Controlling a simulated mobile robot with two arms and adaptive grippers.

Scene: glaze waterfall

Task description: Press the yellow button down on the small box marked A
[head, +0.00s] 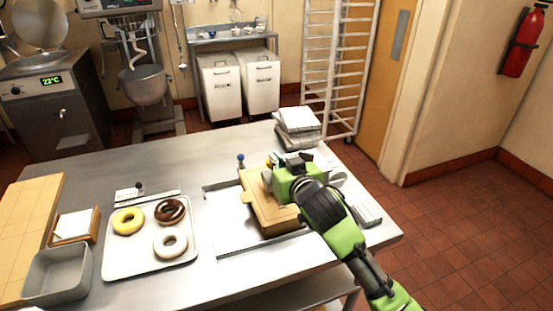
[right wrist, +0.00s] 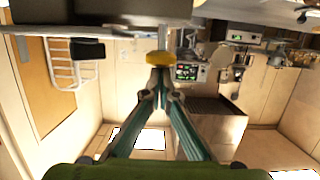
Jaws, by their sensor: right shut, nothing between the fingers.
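In the right wrist view, a round yellow button (right wrist: 160,57) sticks out from a grey box-like body (right wrist: 105,12) at the top edge. My right gripper (right wrist: 158,82) is shut and empty, with its fingertips right at the button. I cannot tell whether they touch it or how far it is pressed. In the head view, my right gripper (head: 278,170) is over the far right part of the table and hides most of what lies beneath it. No letter A is readable in either view. My left gripper is not in view.
A tan box (head: 262,205) stands beside my right gripper on the steel table (head: 215,172). A blue-knobbed post (head: 241,160) is behind it. The table's back left is clear.

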